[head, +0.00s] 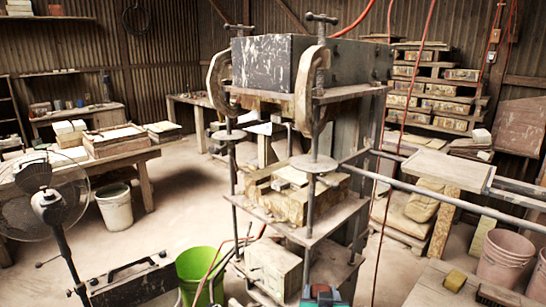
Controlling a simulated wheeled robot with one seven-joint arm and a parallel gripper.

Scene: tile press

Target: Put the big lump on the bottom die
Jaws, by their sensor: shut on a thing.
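The tile press (290,65) stands in the middle of the head view. Its bottom die appears to be the pale tan block (322,192) on the lower plate, with grey bar-like pieces on top of it. I see no clear lump on it, though the front post and round plate hide part of its top. A small yellowish block (455,280) lies on the board at the bottom right; I cannot tell whether it is a lump of clay.
A green bucket (196,268) and a black fan (52,205) stand at the front left. Pinkish buckets (505,258) stand at the right. A pale side table (440,165) and long rails lie right of the press.

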